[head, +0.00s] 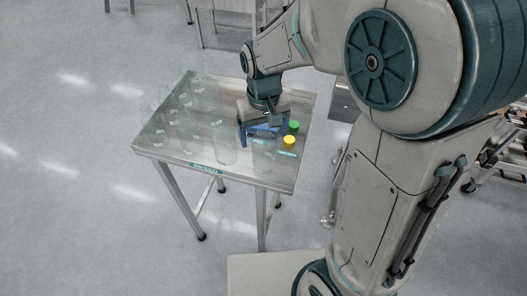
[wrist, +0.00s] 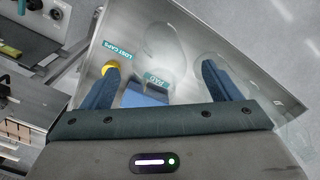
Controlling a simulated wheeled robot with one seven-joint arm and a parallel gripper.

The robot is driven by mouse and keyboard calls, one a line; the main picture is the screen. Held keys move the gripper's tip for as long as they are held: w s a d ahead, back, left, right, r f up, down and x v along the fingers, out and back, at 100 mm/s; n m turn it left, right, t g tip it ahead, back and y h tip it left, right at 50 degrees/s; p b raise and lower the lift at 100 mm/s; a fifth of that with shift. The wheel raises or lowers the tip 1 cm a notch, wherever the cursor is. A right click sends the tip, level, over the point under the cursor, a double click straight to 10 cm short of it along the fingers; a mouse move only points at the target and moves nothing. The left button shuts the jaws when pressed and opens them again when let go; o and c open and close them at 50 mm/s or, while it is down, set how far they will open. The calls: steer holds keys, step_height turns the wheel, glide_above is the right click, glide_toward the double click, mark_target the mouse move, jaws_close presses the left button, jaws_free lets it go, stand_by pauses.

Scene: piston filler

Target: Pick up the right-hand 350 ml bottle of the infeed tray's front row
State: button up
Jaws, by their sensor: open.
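The infeed tray (head: 180,157) is the steel top of a small table, with a teal label on its front edge. Several clear bottles stand on it, faint against the metal. The right-hand front bottle (head: 263,158) shows as a faint outline just in front of my gripper (head: 262,136). In the wrist view a clear outline, likely this bottle (wrist: 157,42), lies ahead of the gap between my fingers. My gripper (wrist: 161,84) is open, its blue fingers apart and low over the tray. Whether a bottle stands between them I cannot tell.
Another clear bottle (head: 226,150) stands left of my gripper. A green cap (head: 294,126) and a yellow cap (head: 289,141) lie to its right, by a lost caps label (head: 286,154). A blue pad (wrist: 146,94) shows between the fingers. Open floor lies left.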

steer(key=shift+f, duration=0.4)
steer(key=shift+c, duration=0.3)
steer(key=c, duration=1.3)
steer(key=shift+o, duration=0.2)
steer(key=shift+r, duration=0.1)
